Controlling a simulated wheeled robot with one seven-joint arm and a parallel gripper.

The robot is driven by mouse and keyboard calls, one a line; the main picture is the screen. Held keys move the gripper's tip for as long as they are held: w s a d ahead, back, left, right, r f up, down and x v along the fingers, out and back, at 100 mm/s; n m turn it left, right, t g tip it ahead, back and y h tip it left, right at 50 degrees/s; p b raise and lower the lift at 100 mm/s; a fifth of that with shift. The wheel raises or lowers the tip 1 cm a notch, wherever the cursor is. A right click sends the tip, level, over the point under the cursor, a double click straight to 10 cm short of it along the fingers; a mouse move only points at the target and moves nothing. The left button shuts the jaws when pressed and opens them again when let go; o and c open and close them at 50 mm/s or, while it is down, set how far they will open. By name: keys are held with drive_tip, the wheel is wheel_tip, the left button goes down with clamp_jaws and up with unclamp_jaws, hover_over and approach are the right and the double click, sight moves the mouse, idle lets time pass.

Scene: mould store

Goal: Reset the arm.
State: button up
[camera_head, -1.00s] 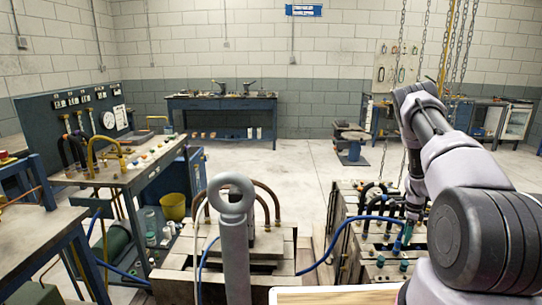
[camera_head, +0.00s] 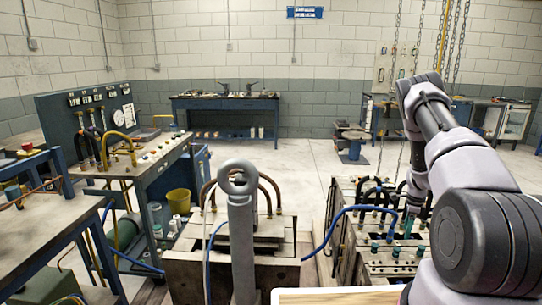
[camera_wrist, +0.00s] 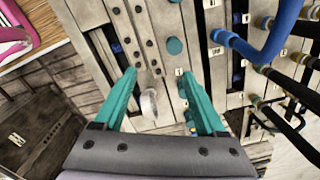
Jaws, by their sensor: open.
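My gripper (camera_wrist: 159,75) has two teal fingers spread apart, with nothing seen held between them. In the wrist view it points down over a mould block (camera_wrist: 120,25) with bolt holes and round teal caps. A pale ring-like part (camera_wrist: 149,104) shows between the fingers, on or above the block; its contact with them cannot be told. In the head view my arm reaches from the right edge, bent, and the gripper (camera_head: 408,228) is small and partly lost against the right mould block (camera_head: 385,256).
Blue hoses (camera_head: 340,213) and dark hoses (camera_wrist: 285,95) rise from the block close to the gripper. A grey post with a ring (camera_head: 240,220) stands in front. Chains (camera_head: 455,40) hang beyond my arm. Benches stand left (camera_head: 50,212) and at the back (camera_head: 225,103). Open floor (camera_head: 300,160) lies between.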

drive_tip(key=w+a+r+n+t, duration=0.15)
drive_tip(key=a+r, duration=0.25)
drive_tip(key=r, duration=0.7)
drive_tip(key=w+a+r+n+t, duration=0.15)
drive_tip(key=a+r, duration=0.35)
drive_tip(key=r, duration=0.7)
drive_tip(key=s+a+r+n+y, duration=0.1)
drive_tip(key=s+a+r+n, duration=0.2)
drive_tip(key=r, duration=0.5)
drive_tip(key=s+a+r+n+y, duration=0.1)
drive_tip(key=s+a+r+n, duration=0.15)
drive_tip(key=a+r, duration=0.45)
drive_tip(key=s+a+r+n+t, duration=0.1)
drive_tip(key=s+a+r+n, duration=0.15)
drive_tip(key=s+r, duration=0.45)
drive_tip(key=s+a+r+n+t, duration=0.1)
drive_tip(key=s+a+r+n, duration=0.1)
drive_tip(key=s+a+r, duration=0.35)
drive_tip(key=s+a+r+n+t, duration=0.1)
drive_tip(key=s+r+n, duration=0.1)
drive_tip(key=s, duration=0.6)
drive_tip(key=s+a+r+n, duration=0.2)
drive_tip(key=s+n, duration=0.1)
drive_tip(key=s, duration=0.6)
drive_tip(key=shift+n+t, duration=0.4)
